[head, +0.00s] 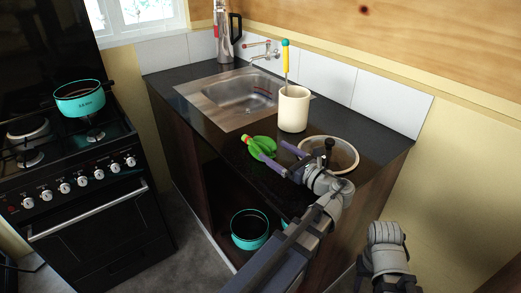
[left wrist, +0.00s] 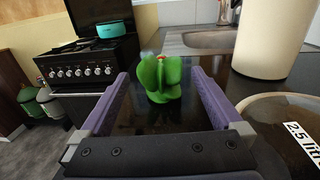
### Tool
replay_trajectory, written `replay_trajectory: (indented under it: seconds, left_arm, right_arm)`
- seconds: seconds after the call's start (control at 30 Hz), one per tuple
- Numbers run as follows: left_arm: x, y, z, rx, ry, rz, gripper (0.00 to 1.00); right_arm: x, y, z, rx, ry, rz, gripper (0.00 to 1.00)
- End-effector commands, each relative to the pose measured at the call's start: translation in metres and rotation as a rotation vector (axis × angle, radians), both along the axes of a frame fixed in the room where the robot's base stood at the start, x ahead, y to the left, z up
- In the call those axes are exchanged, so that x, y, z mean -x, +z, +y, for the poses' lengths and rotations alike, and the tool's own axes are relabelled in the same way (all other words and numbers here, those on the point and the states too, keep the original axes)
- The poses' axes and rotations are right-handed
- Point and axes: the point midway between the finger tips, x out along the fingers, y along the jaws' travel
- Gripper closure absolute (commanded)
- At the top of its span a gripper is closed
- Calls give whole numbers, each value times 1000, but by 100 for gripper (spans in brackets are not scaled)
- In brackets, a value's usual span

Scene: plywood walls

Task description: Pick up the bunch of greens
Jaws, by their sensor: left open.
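The bunch of greens (head: 262,147) is bright green with a small red part, and lies on the dark counter in front of the sink. In the left wrist view the greens (left wrist: 158,80) appear centred between the fingertips, with a visible gap on each side. My left gripper (head: 270,149) is open, its purple fingers low over the counter and pointing at the greens. Both fingers of it (left wrist: 160,77) also show in the left wrist view. Part of my right arm shows at the lower right of the head view, but its jaws do not.
A cream crock (head: 293,110) with a yellow-and-teal-handled utensil stands behind the greens. The sink (head: 245,92) lies behind. A teal pot (head: 80,98) is on the stove; another (head: 249,230) is below the counter.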

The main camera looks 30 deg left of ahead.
Motion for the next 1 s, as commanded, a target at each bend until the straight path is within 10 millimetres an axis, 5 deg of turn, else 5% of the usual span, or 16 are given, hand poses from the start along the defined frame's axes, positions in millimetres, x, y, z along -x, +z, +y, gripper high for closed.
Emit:
replay_trajectory:
  seconds: [0.43, 0.73, 1.0]
  left_arm:
    - [-10, 1, 29, 1, 2, 0, 0]
    - [-22, 3, 67, 1, 2, 0, 0]
    - [-24, 3, 74, 1, 0, 0, 0]
  right_arm:
    - [0, 1, 0, 0, 0, 0, 50]
    - [0, 3, 0, 0, 0, 0, 50]
    - [0, 3, 0, 0, 0, 0, 50]
